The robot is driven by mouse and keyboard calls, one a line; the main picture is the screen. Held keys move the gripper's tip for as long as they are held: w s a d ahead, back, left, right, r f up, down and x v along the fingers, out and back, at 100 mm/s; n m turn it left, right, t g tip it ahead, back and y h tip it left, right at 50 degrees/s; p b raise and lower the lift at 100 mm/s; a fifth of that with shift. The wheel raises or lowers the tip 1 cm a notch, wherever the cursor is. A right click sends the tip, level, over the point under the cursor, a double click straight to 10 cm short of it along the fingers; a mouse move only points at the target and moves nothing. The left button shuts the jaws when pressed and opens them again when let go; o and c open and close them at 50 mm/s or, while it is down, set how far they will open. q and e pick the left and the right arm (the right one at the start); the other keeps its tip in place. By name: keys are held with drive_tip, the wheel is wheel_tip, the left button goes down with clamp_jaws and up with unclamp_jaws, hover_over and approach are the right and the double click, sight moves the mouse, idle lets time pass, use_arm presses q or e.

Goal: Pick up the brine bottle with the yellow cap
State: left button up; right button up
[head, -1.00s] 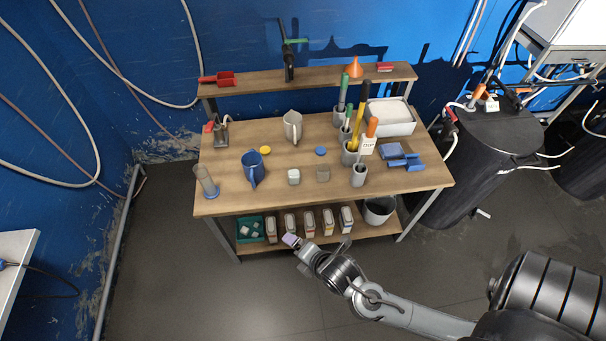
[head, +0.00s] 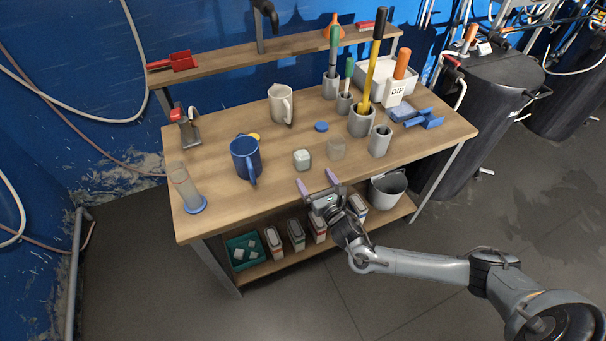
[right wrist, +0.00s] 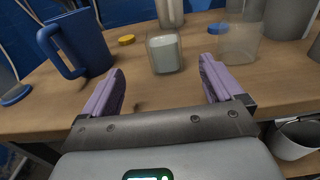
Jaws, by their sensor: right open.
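No bottle wearing a yellow cap can be made out. A flat yellow disc like a cap (head: 254,137) lies on the table behind the blue mug (head: 245,160); it also shows in the right wrist view (right wrist: 126,40). A small clear container with pale contents (head: 302,159) stands near the table's front edge, with a clearer container (head: 336,149) to its right. My right gripper (head: 317,183) is open and empty at the front edge. In the right wrist view, the pale-filled container (right wrist: 164,54) appears between and beyond its lilac fingers. My left gripper is out of view.
A blue disc (head: 321,126), white pitcher (head: 280,103) and grey holders with upright tools (head: 362,122) stand farther back or right. A glass cylinder (head: 182,180) is at left. Several small packages (head: 297,234) and a bucket (head: 387,190) are on the lower shelf.

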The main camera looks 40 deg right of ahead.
sight(306, 159)
drive_tip(key=shift+w+d+b, duration=0.25)
drive_tip(key=shift+d+b, duration=0.05)
drive_tip(key=shift+d, duration=0.05)
drive_tip(key=shift+w, duration=0.35)
drive_tip(key=x, duration=0.2)
drive_tip(key=b+x, duration=0.1)
drive_tip(key=x, duration=0.2)
drive_tip(key=shift+w+r+b, duration=0.3)
drive_tip(key=shift+w+b, duration=0.05)
drive_tip(key=shift+w, duration=0.05)
drive_tip(key=x, duration=0.1)
drive_tip(key=b+x, duration=0.1)
drive_tip(key=x, duration=0.2)
drive_tip(key=shift+s+d+r, duration=0.1)
drive_tip(key=shift+d+r, duration=0.15)
drive_tip(key=shift+r, duration=0.05)
drive_tip(key=shift+w+d+b, duration=0.1)
drive_tip(key=shift+w+b, duration=0.2)
drive_tip(key=shift+w, duration=0.15)
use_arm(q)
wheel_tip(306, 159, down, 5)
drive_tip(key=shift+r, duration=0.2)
use_arm(e)
drive_tip(key=shift+c, duration=0.4)
drive_tip(key=c, duration=1)
drive_tip(key=shift+c, duration=0.7)
